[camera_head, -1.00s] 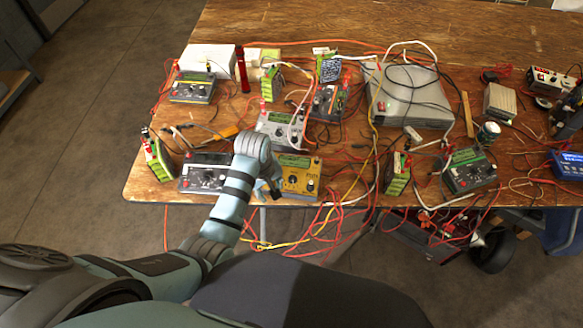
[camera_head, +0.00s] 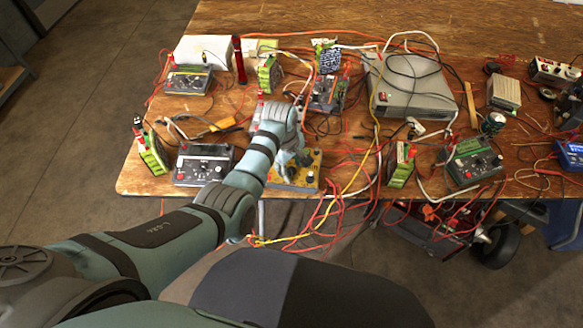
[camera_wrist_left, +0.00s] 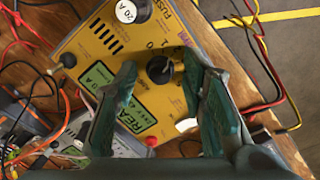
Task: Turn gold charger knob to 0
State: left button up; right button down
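The gold charger (camera_head: 306,172) sits near the table's front edge, partly hidden by my left arm in the head view. In the left wrist view the gold charger (camera_wrist_left: 92,42) shows its yellow face, green displays and a black round knob (camera_wrist_left: 160,69). My left gripper (camera_head: 292,160) is over the charger. In the wrist view its two teal fingers (camera_wrist_left: 160,66) are spread, with the knob seen between the tips, closer to the right finger. I cannot tell whether a finger touches the knob. My right gripper is not in view.
A grey charger (camera_head: 204,164) stands left of the gold one. A green battery pack (camera_head: 152,158) stands at the far left. Another battery pack (camera_head: 400,165) stands to the right. Red and yellow cables (camera_head: 335,205) hang over the front edge. A large silver box (camera_head: 405,95) is behind.

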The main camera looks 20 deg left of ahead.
pick_arm(q)
jog(key=shift+r, duration=0.1)
jog(key=shift+c, duration=0.3)
grip_shut()
jog(key=n+p, duration=0.2)
jog(key=shift+s+r+p, duration=0.1)
jog(key=shift+r+p, duration=0.1)
jog(key=shift+p, duration=0.2)
jog(key=n+p, duration=0.2)
jog(key=n, duration=0.1)
jog(key=shift+t, duration=0.3)
jog(key=n+p, duration=0.2)
jog(key=n, duration=0.1)
jog(key=shift+n, duration=0.3)
jog(key=shift+f+n+t+p, duration=0.15)
jog(key=shift+n+t+p, duration=0.25)
jog(key=shift+n, duration=1.2)
